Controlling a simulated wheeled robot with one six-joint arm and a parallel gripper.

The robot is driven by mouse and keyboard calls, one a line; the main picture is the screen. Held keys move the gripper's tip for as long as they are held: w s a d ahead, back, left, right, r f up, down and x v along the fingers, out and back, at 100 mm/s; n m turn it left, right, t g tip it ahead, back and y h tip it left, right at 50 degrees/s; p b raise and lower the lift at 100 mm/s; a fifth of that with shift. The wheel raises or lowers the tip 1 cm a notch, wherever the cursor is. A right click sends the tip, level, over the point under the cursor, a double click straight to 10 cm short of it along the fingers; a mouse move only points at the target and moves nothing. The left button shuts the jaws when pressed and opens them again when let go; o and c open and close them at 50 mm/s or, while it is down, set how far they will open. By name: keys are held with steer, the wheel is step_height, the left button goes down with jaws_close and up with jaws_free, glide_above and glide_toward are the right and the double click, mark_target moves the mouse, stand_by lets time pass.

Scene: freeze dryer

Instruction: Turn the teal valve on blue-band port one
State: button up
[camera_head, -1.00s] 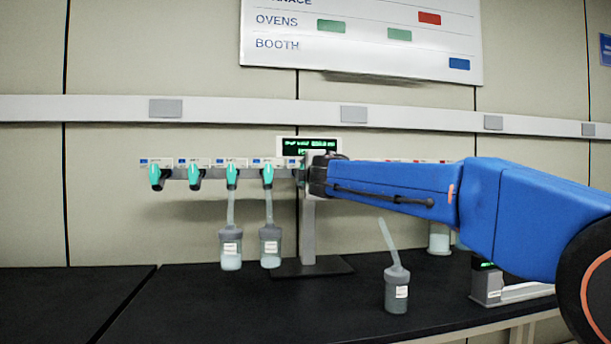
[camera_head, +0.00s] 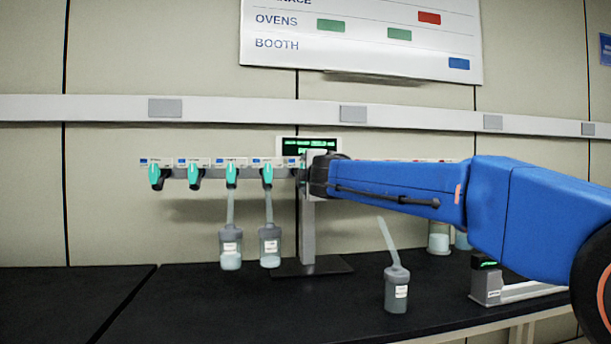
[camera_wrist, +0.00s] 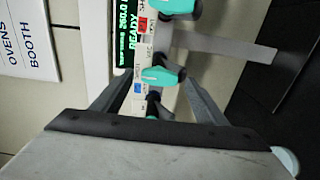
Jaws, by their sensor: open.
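A row of teal valves hangs from the pale manifold bar (camera_head: 212,165). Four show left of my arm in the head view: the far left valve (camera_head: 155,176), the second (camera_head: 194,177), the third (camera_head: 232,176) and the fourth (camera_head: 267,176), all by blue labels. Contact cannot be told. Another teal valve (camera_wrist: 173,8) sits by a red label (camera_wrist: 142,25). Which port is number one is unreadable.
Flasks (camera_head: 231,247) and (camera_head: 270,246) hang under the third and fourth valves. A loose flask with a tilted tube (camera_head: 396,290) stands on the black bench (camera_head: 225,310) below my arm. A small device (camera_head: 487,286) stands at right. A green display (camera_head: 310,145) tops the manifold.

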steer(key=v, duration=1.6)
steer(key=shift+s, duration=0.2)
steer(key=shift+d, duration=0.1)
steer(key=s+d+f+m+g+h, duration=0.2)
steer(key=s+d+f+m, duration=0.2)
steer(key=d+f, duration=0.4)
steer(key=s+d+f+m+g+h, duration=0.2)
steer(key=s+d+f+m+h, duration=0.15)
steer(key=d+f, duration=0.5)
steer(key=s+d+f+m+g+h, duration=0.2)
steer(key=s+d+f+m, duration=0.3)
steer(key=d, duration=0.6)
steer(key=s+d+f+m+g+y, duration=0.1)
steer(key=s+f+m+g, duration=0.2)
steer(key=s+f, duration=0.8)
steer(key=s+d+f+m+g+y, duration=0.1)
steer(key=s+f+m, duration=0.4)
steer(key=s+f, duration=0.7)
steer(key=d+f+g, duration=0.1)
steer(key=f+g, duration=0.1)
steer(key=shift+d+m+g, duration=0.3)
steer(key=shift+d+m, duration=0.05)
steer(key=shift+y, duration=0.25)
